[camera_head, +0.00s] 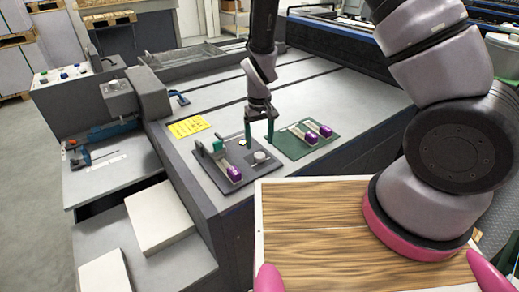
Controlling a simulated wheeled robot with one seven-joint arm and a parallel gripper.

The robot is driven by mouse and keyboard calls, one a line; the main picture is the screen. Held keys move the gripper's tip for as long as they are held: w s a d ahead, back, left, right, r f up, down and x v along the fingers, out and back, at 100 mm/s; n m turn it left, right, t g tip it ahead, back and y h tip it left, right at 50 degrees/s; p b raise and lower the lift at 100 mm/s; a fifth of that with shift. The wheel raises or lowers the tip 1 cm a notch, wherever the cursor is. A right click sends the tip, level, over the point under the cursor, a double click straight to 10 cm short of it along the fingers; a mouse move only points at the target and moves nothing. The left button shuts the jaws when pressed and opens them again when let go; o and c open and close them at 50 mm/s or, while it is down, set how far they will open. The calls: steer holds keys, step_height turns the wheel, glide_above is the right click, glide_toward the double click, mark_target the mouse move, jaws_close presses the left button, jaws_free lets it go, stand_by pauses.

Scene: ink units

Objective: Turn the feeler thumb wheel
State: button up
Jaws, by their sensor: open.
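A dark plate (232,185) lies on the near corner of the grey machine bed. On it are a round pale knob (260,157), a small yellowish disc (242,142), a teal block (219,146) and a lever with a purple end (233,174). I cannot tell for certain which part is the feeler thumb wheel; the round knob looks wheel-like. My gripper (259,143) points down over the back right of this plate, its two green fingers apart with nothing between them. The knob appears just below and in front of the fingers. Whether they touch anything is unclear.
A green plate (295,148) with two purple-ended levers (312,138) lies to the right. A yellow label (188,126) is on the bed at left. Pale blocks (160,218) sit on the lower left step. The bed behind is mostly clear.

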mark_target(259, 155)
step_height(259, 155, up, 5)
steer(key=shift+r, duration=0.2)
